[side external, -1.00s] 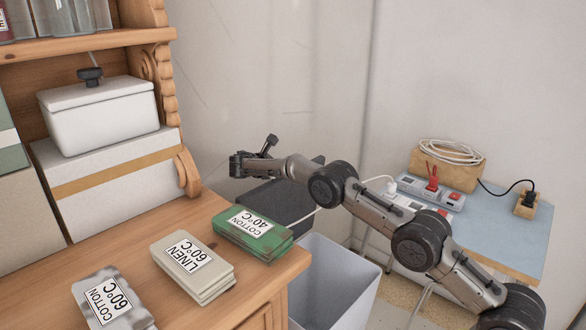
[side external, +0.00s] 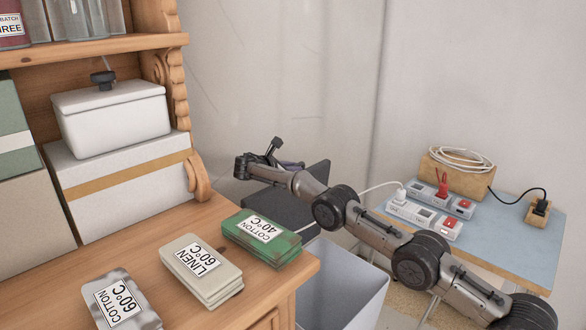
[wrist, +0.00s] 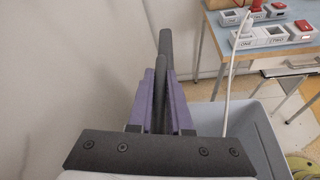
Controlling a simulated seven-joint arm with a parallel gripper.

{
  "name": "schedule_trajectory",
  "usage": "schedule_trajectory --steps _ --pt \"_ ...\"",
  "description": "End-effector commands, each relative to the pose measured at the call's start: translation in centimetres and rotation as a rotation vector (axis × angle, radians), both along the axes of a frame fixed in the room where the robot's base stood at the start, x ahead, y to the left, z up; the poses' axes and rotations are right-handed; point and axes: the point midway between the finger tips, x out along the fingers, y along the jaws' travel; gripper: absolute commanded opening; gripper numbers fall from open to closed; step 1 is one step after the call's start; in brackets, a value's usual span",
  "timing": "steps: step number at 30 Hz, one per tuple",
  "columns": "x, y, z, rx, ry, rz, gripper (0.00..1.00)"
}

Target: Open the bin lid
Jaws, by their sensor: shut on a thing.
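The grey bin (side external: 345,285) stands on the floor beyond the dresser's right corner; its wall also shows in the wrist view (wrist: 265,120). The dark bin lid (side external: 318,183) is raised and tilted at the bin's back, partly hidden by my arm. In the wrist view the lid (wrist: 165,45) shows nearly edge-on as a narrow dark strip. My gripper (wrist: 161,75), with purple fingers, is shut on this lid. In the side view the fingers (side external: 290,164) are small and mostly hidden behind my wrist.
The wooden dresser (side external: 235,315) holds a green cotton pack (side external: 284,250), a linen pack (side external: 215,285) and a grey cotton pack (side external: 140,315). A blue table (side external: 515,255) with power strips (side external: 425,220) stands at right. A white cable (wrist: 231,70) hangs near the bin. A wall is close behind.

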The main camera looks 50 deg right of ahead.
Motion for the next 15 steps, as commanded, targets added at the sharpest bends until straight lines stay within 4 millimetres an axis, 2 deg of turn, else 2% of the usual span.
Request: schedule_trajectory --steps 1,5,15 --pt "-0.01 -0.07 0.02 0.000 -0.001 0.000 0.23" --pt "-0.01 -0.06 0.02 0.000 -0.001 0.000 0.46" --pt "-0.03 0.23 0.12 0.000 0.000 0.000 0.47"
